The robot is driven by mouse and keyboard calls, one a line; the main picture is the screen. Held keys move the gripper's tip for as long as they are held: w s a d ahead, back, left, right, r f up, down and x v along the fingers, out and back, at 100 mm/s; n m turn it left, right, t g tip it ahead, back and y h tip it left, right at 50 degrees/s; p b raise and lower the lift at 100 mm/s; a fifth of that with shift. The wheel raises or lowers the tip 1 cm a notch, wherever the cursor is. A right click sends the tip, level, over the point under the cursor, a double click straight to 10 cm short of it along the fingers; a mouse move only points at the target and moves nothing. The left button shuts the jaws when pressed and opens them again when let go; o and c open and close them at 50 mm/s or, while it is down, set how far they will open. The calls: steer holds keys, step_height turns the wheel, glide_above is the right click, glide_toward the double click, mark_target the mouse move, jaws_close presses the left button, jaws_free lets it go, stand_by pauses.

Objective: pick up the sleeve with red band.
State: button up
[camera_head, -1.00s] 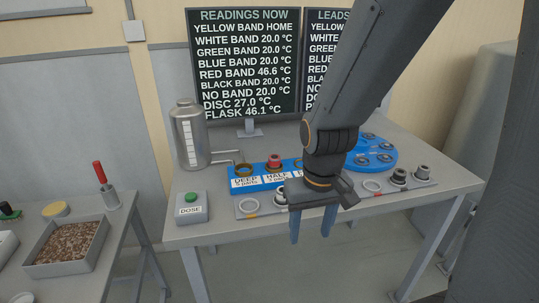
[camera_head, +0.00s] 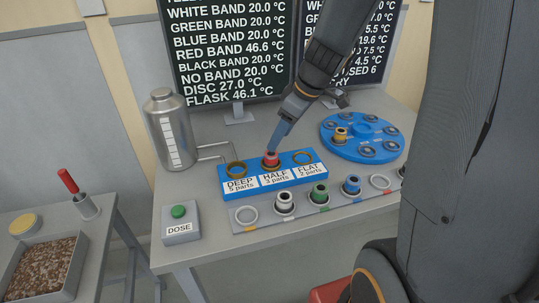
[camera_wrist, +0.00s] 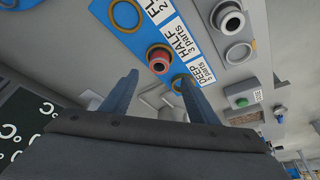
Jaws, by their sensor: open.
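The sleeve with red band (camera_head: 270,159) stands upright in the middle hole, labelled HALF, of the blue block (camera_head: 228,191). My gripper (camera_head: 275,145) is open, with its blue fingertips just above and behind the sleeve in the head view. In the wrist view the sleeve (camera_wrist: 159,59) shows just beyond the open fingertips (camera_wrist: 156,79), roughly in line with the gap between them. I cannot tell whether a finger touches it. The holes labelled DEEP and FLAT, on either side, look empty.
In front, a grey rack (camera_head: 262,226) holds white-, green- and blue-banded sleeves and empty rings. A blue disc (camera_head: 330,146) with a yellow-banded sleeve is at right. A metal flask (camera_head: 165,125) with a spout stands at left, behind the DOSE button box (camera_head: 180,231).

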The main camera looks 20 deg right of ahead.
mark_target(271, 154)
steer(key=shift+p+x, duration=0.85)
steer(key=shift+x, duration=2.7)
steer(key=shift+d, duration=0.15)
jaws_close()
